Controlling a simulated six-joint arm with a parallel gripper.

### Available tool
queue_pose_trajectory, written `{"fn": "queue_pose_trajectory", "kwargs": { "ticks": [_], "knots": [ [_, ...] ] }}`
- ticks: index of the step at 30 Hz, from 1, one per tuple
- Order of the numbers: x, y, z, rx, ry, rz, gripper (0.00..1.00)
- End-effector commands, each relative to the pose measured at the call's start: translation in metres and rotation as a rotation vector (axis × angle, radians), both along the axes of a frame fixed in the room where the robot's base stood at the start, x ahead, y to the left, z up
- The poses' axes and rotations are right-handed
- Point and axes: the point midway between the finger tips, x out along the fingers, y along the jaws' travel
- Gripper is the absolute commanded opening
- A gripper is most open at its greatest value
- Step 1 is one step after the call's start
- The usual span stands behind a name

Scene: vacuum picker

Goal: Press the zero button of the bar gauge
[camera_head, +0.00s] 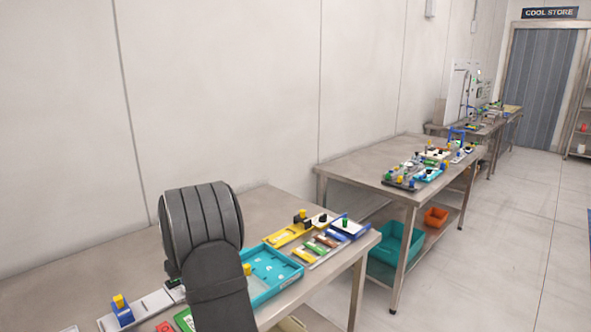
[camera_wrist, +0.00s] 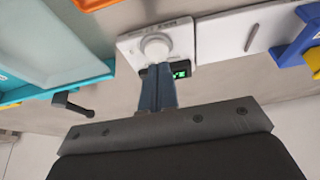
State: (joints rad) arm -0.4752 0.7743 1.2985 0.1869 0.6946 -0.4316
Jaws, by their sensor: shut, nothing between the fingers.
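The white gauge body (camera_wrist: 183,33) is at the top middle of the wrist view. It has a round white raised button (camera_wrist: 156,46) and a small dark display with green digits (camera_wrist: 181,69). My gripper (camera_wrist: 159,70) is shut and empty, its bluish fingertips just below the round button in the picture and overlapping the left side of the display. I cannot tell whether the tips touch the gauge. In the head view, my arm covers the gripper and most of the gauge; a white plate (camera_head: 151,304) shows to its left.
A blue block with a yellow top (camera_head: 121,310) stands at the plate's left. A teal tray (camera_head: 291,277) lies right of my arm, and a dark lever (camera_wrist: 72,104) shows in the wrist view. Several coloured fixtures crowd the bench's right end; bare bench (camera_head: 268,205) lies behind.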

Motion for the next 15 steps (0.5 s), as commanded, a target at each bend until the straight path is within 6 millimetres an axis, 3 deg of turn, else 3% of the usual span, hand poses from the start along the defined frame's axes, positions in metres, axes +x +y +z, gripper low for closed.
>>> {"fn": "queue_pose_trajectory", "kwargs": {
  "ticks": [15],
  "knots": [
    [0.0000, 0.0000, -0.0050, 0.000, 0.000, 0.000, 0.00]
  ]
}}
